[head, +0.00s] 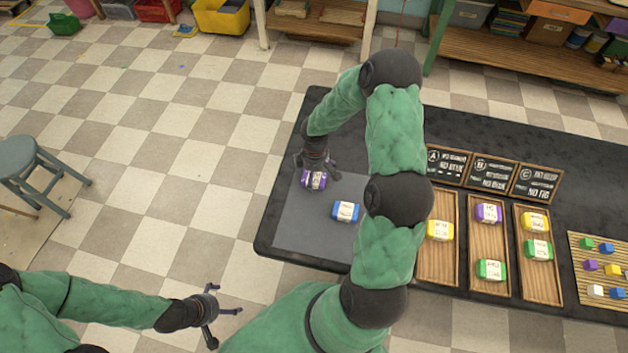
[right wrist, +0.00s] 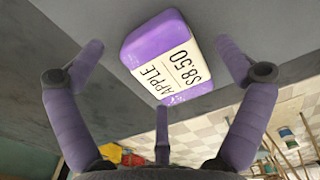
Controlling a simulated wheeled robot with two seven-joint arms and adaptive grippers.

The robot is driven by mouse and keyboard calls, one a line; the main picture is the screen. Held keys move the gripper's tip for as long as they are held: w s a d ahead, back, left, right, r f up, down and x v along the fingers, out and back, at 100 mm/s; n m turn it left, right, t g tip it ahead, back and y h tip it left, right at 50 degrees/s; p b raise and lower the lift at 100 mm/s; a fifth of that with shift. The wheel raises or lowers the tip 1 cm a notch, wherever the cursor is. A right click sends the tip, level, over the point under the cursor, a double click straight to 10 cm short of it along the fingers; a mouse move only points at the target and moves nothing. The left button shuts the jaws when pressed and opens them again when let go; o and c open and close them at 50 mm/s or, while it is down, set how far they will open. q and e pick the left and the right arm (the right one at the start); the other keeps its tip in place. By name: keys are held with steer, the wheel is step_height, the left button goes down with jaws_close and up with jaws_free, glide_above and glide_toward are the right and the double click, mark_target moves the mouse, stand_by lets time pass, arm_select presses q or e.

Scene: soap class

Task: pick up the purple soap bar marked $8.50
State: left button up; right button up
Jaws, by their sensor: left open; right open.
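The purple soap bar (head: 314,181) lies on the grey mat at the left part of the table. In the right wrist view the purple bar (right wrist: 165,58) fills the upper middle, its white label reading APPLE and $8.50. My right gripper (head: 318,164) is just over this bar, open, its purple-grey fingers spread around it with gaps on both sides. I cannot see any finger touching it. My left gripper (head: 222,314) is open and empty, off the table at the lower left.
A blue soap bar (head: 345,211) lies on the grey mat (head: 300,228), right of the purple one. Three wooden trays (head: 436,272) hold yellow, purple and green bars, with chalkboard signs (head: 491,174) behind. A bamboo mat (head: 588,273) with small coloured blocks is at far right. A stool (head: 22,160) stands left.

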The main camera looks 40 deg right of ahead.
steer(key=c, duration=1.6)
steer(key=shift+r, duration=0.15)
steer(key=shift+c, duration=0.2)
